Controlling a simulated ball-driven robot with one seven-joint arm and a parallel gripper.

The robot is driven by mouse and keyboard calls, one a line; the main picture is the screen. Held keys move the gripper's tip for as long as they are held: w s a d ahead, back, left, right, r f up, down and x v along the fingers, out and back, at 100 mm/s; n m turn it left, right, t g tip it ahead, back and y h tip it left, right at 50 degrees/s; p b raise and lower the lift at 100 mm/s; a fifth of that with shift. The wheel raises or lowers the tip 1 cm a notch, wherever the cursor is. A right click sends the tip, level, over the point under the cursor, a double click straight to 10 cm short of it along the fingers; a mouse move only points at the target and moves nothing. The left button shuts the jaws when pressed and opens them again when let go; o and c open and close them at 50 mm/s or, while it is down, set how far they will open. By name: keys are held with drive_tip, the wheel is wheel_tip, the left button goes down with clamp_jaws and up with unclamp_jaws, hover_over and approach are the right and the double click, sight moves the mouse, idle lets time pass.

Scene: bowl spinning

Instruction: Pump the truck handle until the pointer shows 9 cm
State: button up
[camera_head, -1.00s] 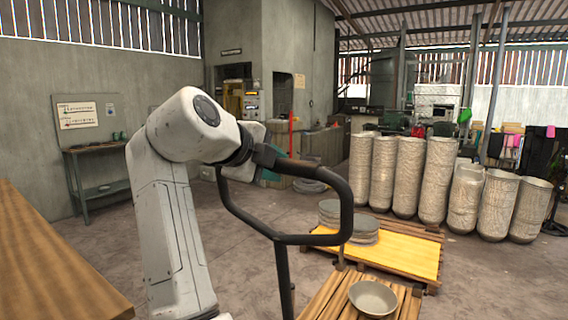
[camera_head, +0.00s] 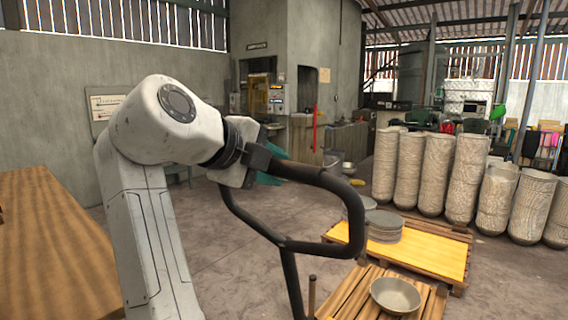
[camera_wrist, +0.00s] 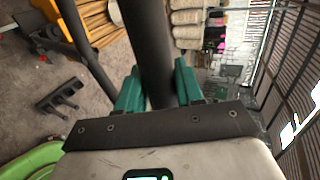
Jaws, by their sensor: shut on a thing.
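The truck handle (camera_head: 318,178) is a dark, rounded tube loop on a slanted shaft (camera_head: 292,285) in the head view. My gripper (camera_head: 262,163) is shut on the upper left part of the loop. In the wrist view, the teal fingers of my gripper (camera_wrist: 158,88) sit on either side of the dark handle tube (camera_wrist: 146,40). The truck's body, the pointer and the height scale cannot be made out in either view.
A metal bowl (camera_head: 396,294) sits on a wooden slatted pallet (camera_head: 350,296) at the lower right. Behind it, a yellow-topped pallet (camera_head: 440,252) bears grey discs (camera_head: 384,226). Tall pale cylinders (camera_head: 437,172) line the right. A wooden table (camera_head: 50,240) is at left.

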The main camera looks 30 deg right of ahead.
drive_tip(key=s+a+f, duration=0.1)
drive_tip(key=a, duration=0.1)
drive_tip(key=s+a+b, duration=0.1)
drive_tip(key=a, duration=0.2)
drive_tip(key=s+a+f, duration=0.1)
drive_tip(key=a, duration=0.1)
drive_tip(key=shift+a+f+b, duration=0.3)
drive_tip(key=shift+f+b, duration=0.05)
drive_tip(key=s+a+f+b, duration=0.1)
drive_tip(key=s+a+f, duration=0.1)
drive_tip(key=a, duration=0.3)
drive_tip(key=s+a+f+b, duration=0.1)
drive_tip(key=a+f+b, duration=0.1)
drive_tip(key=a, duration=0.3)
drive_tip(key=shift+s+a+f, duration=0.3)
drive_tip(key=shift+s+f, duration=0.05)
drive_tip(key=shift+s, duration=0.05)
drive_tip(key=shift+s+a+f, duration=0.15)
drive_tip(key=shift+s+a, duration=0.1)
drive_tip(key=shift+a, duration=0.25)
drive_tip(key=shift+a, duration=0.1)
drive_tip(key=s+a+f+b, duration=0.3)
drive_tip(key=a+f, duration=0.3)
drive_tip(key=a, duration=0.4)
drive_tip(key=shift+s+a+f+b, duration=0.35)
drive_tip(key=shift+s+a+f, duration=0.05)
drive_tip(key=shift+s, duration=0.1)
